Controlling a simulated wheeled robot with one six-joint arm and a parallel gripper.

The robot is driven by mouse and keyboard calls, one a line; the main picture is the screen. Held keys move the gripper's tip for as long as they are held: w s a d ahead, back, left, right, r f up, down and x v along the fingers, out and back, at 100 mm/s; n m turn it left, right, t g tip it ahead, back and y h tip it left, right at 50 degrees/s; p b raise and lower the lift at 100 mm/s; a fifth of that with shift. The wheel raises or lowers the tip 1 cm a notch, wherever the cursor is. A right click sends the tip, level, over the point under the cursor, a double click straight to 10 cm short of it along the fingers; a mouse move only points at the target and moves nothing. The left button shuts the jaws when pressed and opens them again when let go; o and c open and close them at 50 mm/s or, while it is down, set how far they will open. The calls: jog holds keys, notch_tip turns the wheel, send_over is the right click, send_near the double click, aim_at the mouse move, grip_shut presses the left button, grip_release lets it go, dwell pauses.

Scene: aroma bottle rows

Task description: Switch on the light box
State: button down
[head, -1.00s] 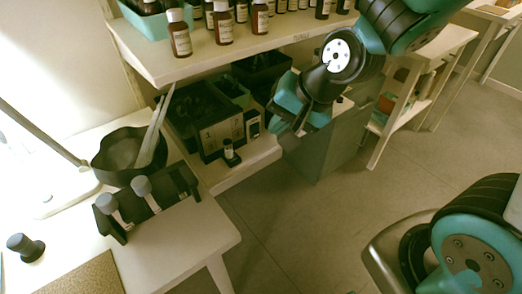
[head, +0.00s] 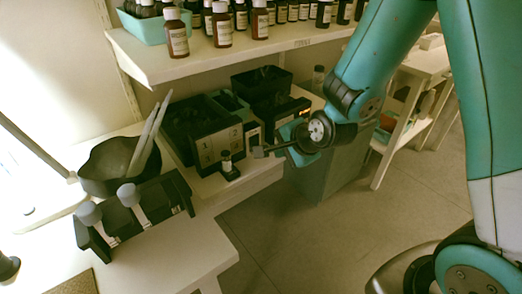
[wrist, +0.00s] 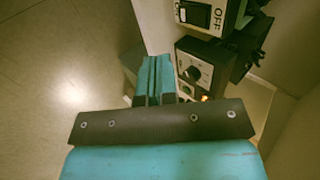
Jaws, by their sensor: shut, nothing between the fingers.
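My gripper (head: 260,152) is shut and empty, in front of the lower shelf in the head view. Its closed fingers (wrist: 156,62) point toward the shelf units in the wrist view. A pale-faced unit with a black rocker switch and the word OFF (wrist: 196,13) is at the top of the wrist view. It appears as a small panel (head: 253,134) just left of the gripper. Below it in the wrist view is a black box with a knob (wrist: 194,74) and a glowing orange light. I cannot tell which is the light box. No contact is visible.
Brown bottles line the upper shelf (head: 200,62) above. A bowl (head: 115,168) and a bottle rack (head: 135,212) are on the left table.

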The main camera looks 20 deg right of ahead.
aim_at(255, 143)
jog(key=x, duration=0.3)
jog(key=w+r+x, duration=0.1)
jog(key=x, duration=0.5)
jog(key=shift+w+a+r, duration=0.1)
jog(key=shift+a+r, duration=0.1)
jog(key=shift+a, duration=0.05)
jog(key=shift+w+a, duration=0.1)
jog(key=shift+w, duration=0.35)
